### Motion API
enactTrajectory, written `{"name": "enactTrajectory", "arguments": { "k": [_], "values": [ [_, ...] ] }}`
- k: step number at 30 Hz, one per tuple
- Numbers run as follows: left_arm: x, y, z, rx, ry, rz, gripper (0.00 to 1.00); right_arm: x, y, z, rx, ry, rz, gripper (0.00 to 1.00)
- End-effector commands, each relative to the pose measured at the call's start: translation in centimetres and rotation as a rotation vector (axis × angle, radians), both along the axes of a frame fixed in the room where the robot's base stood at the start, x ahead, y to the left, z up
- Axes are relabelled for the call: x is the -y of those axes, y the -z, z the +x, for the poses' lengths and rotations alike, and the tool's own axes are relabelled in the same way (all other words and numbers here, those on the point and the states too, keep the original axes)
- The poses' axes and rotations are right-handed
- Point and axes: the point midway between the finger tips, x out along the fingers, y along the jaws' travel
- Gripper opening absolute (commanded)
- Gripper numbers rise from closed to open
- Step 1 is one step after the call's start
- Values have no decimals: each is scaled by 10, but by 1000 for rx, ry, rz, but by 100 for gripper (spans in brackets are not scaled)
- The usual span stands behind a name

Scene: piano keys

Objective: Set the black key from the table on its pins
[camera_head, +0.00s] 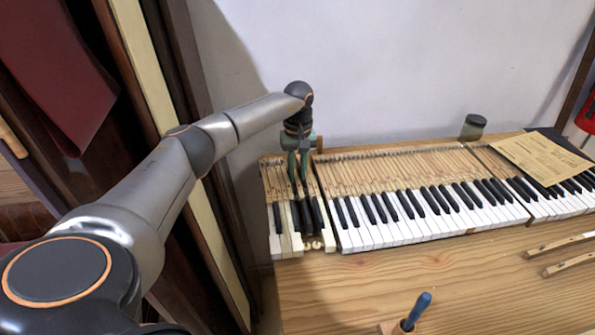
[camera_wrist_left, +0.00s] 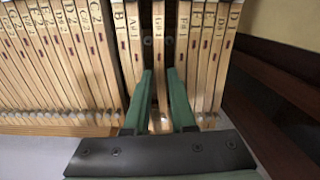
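My left gripper (camera_head: 298,172) points down over the rear wooden part of the keys at the left end of the keyboard. In the left wrist view its two green fingers (camera_wrist_left: 160,74) stand on either side of one wooden key stick (camera_wrist_left: 158,52) marked with a sharp sign. Gaps lie on both sides of that stick. I cannot tell whether the fingers press on it or whether it sits fully on its pins. Black key fronts (camera_head: 306,215) show below the gripper in the head view. No loose black key is visible on the table. My right gripper is not in view.
The wooden table (camera_head: 400,285) is mostly bare in front of the keyboard. A blue-handled tool (camera_head: 417,310) stands in a wooden holder at the front. A dark jar (camera_head: 473,127) stands behind the keys. A paper sheet (camera_head: 540,155) and wooden strips (camera_head: 560,242) lie at the right.

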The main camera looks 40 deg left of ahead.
Motion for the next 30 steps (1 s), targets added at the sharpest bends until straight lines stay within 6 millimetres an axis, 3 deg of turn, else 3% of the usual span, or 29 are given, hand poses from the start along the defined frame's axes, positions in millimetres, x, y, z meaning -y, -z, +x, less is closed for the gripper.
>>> {"name": "enactTrajectory", "arguments": {
  "k": [14, 22, 30],
  "values": [
    [0, -22, 0, 0, 0, 0, 24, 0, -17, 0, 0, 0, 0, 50],
    [0, -22, 0, 0, 0, 0, 24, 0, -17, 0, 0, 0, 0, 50],
    [0, -22, 0, 0, 0, 0, 52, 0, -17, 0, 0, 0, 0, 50]
  ]
}}
